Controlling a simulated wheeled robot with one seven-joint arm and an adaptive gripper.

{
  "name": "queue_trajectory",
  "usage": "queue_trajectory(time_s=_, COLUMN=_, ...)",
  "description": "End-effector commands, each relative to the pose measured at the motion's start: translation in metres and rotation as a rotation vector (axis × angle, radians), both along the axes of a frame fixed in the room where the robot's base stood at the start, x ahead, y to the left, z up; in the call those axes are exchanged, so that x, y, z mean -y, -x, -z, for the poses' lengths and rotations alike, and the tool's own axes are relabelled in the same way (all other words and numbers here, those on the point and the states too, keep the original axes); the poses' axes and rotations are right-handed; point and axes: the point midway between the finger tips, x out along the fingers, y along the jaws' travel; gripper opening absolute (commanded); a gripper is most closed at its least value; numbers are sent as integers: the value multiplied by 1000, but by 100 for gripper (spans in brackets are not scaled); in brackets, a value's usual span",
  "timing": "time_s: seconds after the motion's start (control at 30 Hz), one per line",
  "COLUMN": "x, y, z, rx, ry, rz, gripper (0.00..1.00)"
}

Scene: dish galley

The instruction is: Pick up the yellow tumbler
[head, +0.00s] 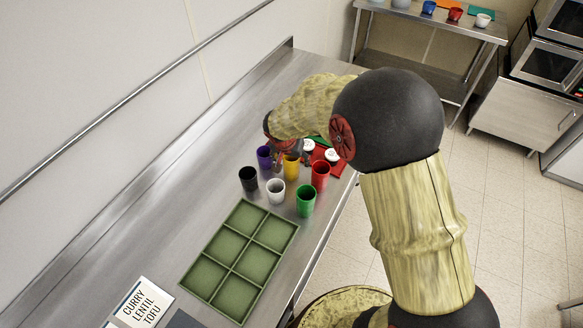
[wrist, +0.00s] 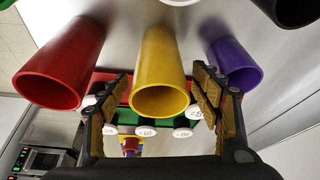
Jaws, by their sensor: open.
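The yellow tumbler (head: 291,167) stands upright on the steel counter among other tumblers. In the wrist view the yellow tumbler (wrist: 161,75) sits between my two fingers, its open mouth towards the camera. My gripper (wrist: 165,95) is open, with one finger on either side of the tumbler and gaps visible between. In the head view my gripper (head: 283,155) is at the far side of the yellow tumbler, partly hidden by my arm and the tumblers.
A purple tumbler (head: 264,157) and a red tumbler (head: 320,174) flank it closely. Black (head: 248,178), white (head: 275,190) and green (head: 306,199) tumblers stand nearer. A green divided tray (head: 240,258) lies in front, its compartments empty. The counter along the wall is clear.

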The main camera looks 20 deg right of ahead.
Motion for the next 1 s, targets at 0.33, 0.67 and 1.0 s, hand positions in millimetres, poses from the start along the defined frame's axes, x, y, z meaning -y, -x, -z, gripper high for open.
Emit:
queue_trajectory(time_s=0.33, x=4, y=-6, z=16, rx=1, ry=-1, rz=1, gripper=64)
queue_trajectory(time_s=0.67, x=4, y=-5, z=16, rx=1, ry=-1, rz=1, gripper=47)
queue_trajectory(time_s=1.0, x=4, y=-5, z=16, rx=1, ry=-1, rz=1, gripper=28)
